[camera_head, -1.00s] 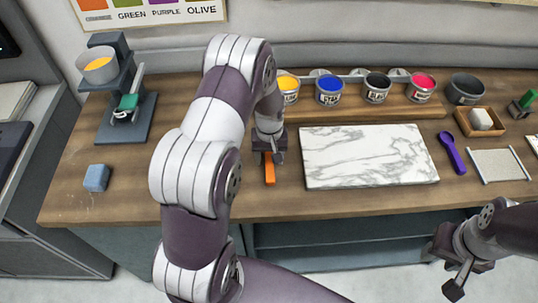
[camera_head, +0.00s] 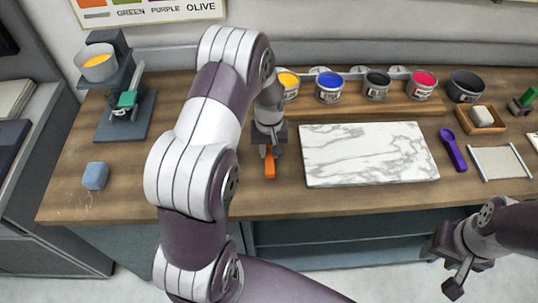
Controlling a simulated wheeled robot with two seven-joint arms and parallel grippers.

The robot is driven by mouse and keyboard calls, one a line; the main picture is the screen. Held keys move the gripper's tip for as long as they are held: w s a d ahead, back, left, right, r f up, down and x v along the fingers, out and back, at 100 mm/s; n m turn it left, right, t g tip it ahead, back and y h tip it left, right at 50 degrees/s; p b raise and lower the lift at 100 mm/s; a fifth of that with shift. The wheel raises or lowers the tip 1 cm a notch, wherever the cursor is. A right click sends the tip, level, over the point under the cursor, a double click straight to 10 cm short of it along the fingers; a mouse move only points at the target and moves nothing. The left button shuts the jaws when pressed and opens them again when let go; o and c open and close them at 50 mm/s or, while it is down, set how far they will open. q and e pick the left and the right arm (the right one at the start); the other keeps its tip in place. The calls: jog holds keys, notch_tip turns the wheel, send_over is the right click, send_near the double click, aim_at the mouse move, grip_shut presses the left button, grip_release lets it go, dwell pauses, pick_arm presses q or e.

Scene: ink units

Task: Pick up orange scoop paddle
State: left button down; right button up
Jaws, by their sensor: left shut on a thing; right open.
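The orange scoop paddle (camera_head: 269,169) is at the left edge of the white marble slab, with only its lower end showing below my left gripper. My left gripper (camera_head: 268,150) points down over the counter and is shut on the paddle. The paddle's upper part is hidden by the gripper. I cannot tell for sure whether the paddle is clear of the wood. My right gripper (camera_head: 446,265) is open and empty, low in front of the counter at the right.
A marble slab (camera_head: 368,155) lies right of the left gripper. Paint cans, including a blue one (camera_head: 329,88), stand on a shelf behind. A purple scoop (camera_head: 453,149), a framed screen (camera_head: 499,162) and a blue-grey cube (camera_head: 95,176) lie on the counter (camera_head: 150,170).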

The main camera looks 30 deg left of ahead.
pick_arm(q)
jog(key=s+d+r+b, duration=0.2)
jog(key=d+r, duration=0.6)
jog(key=d, duration=0.3)
jog(key=shift+d+r, duration=0.25)
jog(key=shift+d, duration=0.05)
jog(key=c, duration=1.8)
grip_release()
jog(key=shift+c, duration=0.2)
